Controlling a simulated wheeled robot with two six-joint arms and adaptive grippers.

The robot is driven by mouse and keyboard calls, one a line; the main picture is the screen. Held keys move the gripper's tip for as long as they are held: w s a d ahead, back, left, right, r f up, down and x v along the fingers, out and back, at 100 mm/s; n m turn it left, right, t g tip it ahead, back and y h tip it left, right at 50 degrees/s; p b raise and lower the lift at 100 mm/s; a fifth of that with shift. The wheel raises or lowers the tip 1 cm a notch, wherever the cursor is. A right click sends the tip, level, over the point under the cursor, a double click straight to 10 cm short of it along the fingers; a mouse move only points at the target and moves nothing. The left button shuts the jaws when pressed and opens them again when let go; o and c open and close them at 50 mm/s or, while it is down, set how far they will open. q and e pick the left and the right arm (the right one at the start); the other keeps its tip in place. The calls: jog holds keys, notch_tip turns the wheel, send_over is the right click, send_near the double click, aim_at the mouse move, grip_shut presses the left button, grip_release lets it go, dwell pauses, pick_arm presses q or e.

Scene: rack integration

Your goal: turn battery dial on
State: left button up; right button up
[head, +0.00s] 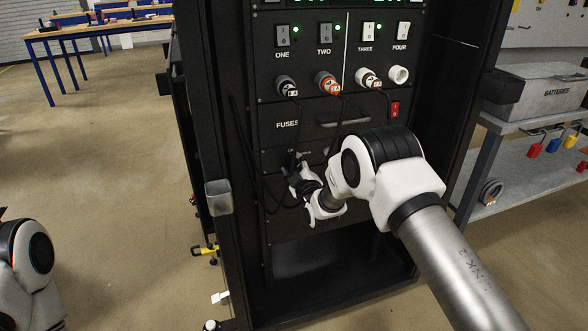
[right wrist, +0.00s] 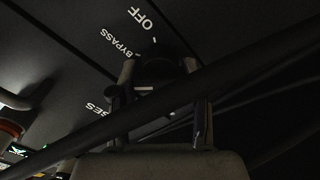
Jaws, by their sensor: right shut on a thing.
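My right gripper (head: 297,176) is at the lower panel of the black rack (head: 298,107), below the FUSES label. In the right wrist view its fingers (right wrist: 160,98) are on either side of a dark dial (right wrist: 158,70) and shut on it. The words OFF and BYPASS are printed on the panel beside the dial. The dial's pointer and exact setting are too dark to read. In the head view my gripper hides the dial. My left gripper is out of view; only part of my left arm shows at the lower left.
One dark cable (right wrist: 215,82) crosses in front of the fingers in the wrist view. A shelf with a batteries bin (head: 540,100) stands at the right.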

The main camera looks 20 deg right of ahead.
jog(key=n+b, duration=0.1)
jog(key=n, duration=0.3)
jog(key=shift+n, duration=0.3)
jog(key=shift+a+f+n+b, duration=0.1)
jog(key=shift+n+b, duration=0.3)
jog(key=shift+n, duration=1.2)
jog(key=o, duration=1.2)
jog(key=shift+a, duration=0.1)
jog(key=shift+c, duration=0.2)
jog(key=s, duration=1.2)
jog(key=shift+d, duration=0.25)
